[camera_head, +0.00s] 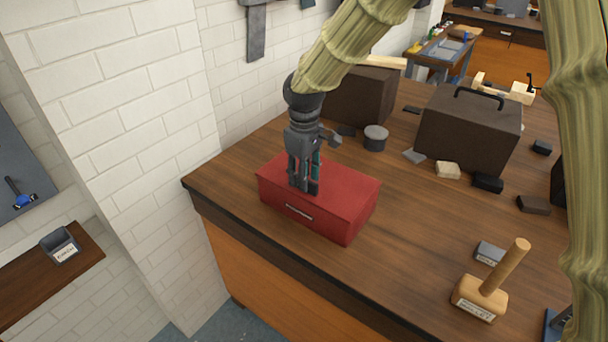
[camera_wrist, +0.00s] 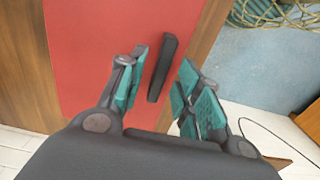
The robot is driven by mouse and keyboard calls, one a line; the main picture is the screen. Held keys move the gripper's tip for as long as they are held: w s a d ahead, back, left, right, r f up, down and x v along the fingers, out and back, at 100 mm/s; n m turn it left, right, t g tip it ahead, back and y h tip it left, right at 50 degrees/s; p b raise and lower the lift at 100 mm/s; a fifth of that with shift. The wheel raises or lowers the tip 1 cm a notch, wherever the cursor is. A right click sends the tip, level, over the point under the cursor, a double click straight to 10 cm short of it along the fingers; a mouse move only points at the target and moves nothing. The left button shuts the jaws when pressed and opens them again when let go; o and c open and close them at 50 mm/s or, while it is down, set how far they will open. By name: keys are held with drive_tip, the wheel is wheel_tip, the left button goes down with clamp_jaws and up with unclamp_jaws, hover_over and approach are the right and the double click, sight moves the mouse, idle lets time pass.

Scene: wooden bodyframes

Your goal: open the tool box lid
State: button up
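The red tool box (camera_head: 345,205) sits on the wooden workbench near its left corner, with its lid shut. A small pale label or latch shows on its front face. My gripper (camera_head: 304,188) points down at the top of the box. In the wrist view, the red lid (camera_wrist: 85,45) has a black bar handle (camera_wrist: 162,68). The teal-padded fingers of my gripper (camera_wrist: 164,60) are apart, one on each side of the handle, with gaps visible. In the head view my gripper mostly hides the handle. I cannot tell how deep the fingers reach.
A large dark brown case (camera_head: 470,130) and a grey round tin (camera_head: 375,138) stand behind the box. A wooden mallet (camera_head: 490,285) stands at the front right. A white brick wall (camera_head: 120,110) is close on the left. The bench between box and mallet is clear.

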drive_tip(key=shift+f, duration=0.55)
clamp_jaws()
drive_tip(key=shift+r, duration=0.15)
